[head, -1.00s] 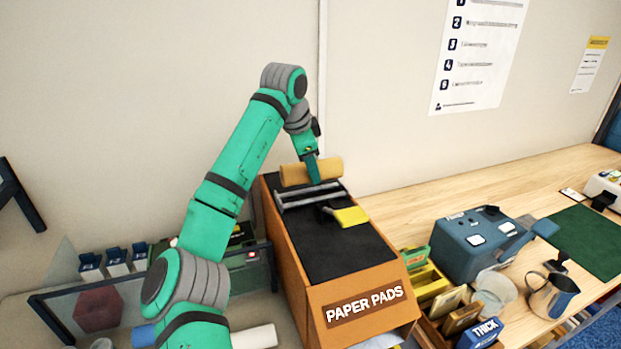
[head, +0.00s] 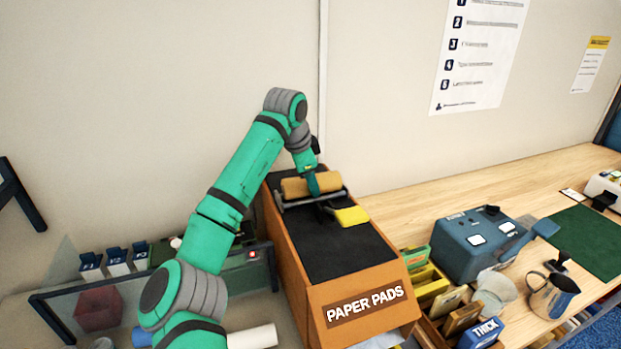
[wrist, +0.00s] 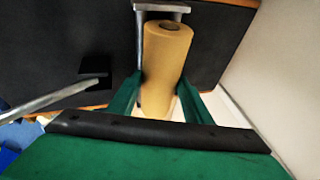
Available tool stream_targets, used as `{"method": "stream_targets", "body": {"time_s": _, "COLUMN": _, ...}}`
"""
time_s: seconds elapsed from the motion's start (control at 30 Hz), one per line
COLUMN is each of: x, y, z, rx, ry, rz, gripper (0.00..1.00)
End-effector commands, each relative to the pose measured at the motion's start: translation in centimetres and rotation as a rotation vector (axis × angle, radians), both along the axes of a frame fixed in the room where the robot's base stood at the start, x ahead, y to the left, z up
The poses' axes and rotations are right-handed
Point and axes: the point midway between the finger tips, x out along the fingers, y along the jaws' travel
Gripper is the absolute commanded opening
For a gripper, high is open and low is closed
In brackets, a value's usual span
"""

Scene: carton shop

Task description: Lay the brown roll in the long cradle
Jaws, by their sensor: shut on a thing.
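The brown roll (head: 297,187) lies level across the far end of the black-topped PAPER PADS box, at the long cradle (head: 287,204) of grey metal rails. My gripper (head: 313,184) is shut on the roll near its right part and comes down from above. In the wrist view the roll (wrist: 167,60) sits between the two green fingers (wrist: 157,95), with a grey cradle end bracket (wrist: 162,8) at its far end. The roll hides much of the cradle, so I cannot tell whether it bears fully on the rails.
A yellow-ended tool (head: 350,215) lies on the box top (head: 340,252) just in front of the cradle. The wall stands close behind. A blue-grey machine (head: 475,243) and a crate of small boxes (head: 430,290) are to the right.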

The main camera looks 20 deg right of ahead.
Motion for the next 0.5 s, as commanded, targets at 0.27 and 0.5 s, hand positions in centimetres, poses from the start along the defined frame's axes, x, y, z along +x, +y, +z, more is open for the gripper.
{"method": "stream_targets", "body": {"time_s": 0.27, "x": -0.02, "y": -0.03, "z": -0.35, "rx": 0.0, "ry": 0.0, "rz": -0.001, "gripper": 0.64}}
{"method": "stream_targets", "body": {"time_s": 0.5, "x": -0.01, "y": -0.02, "z": -0.3, "rx": 0.0, "ry": 0.0, "rz": -0.001, "gripper": 0.64}}
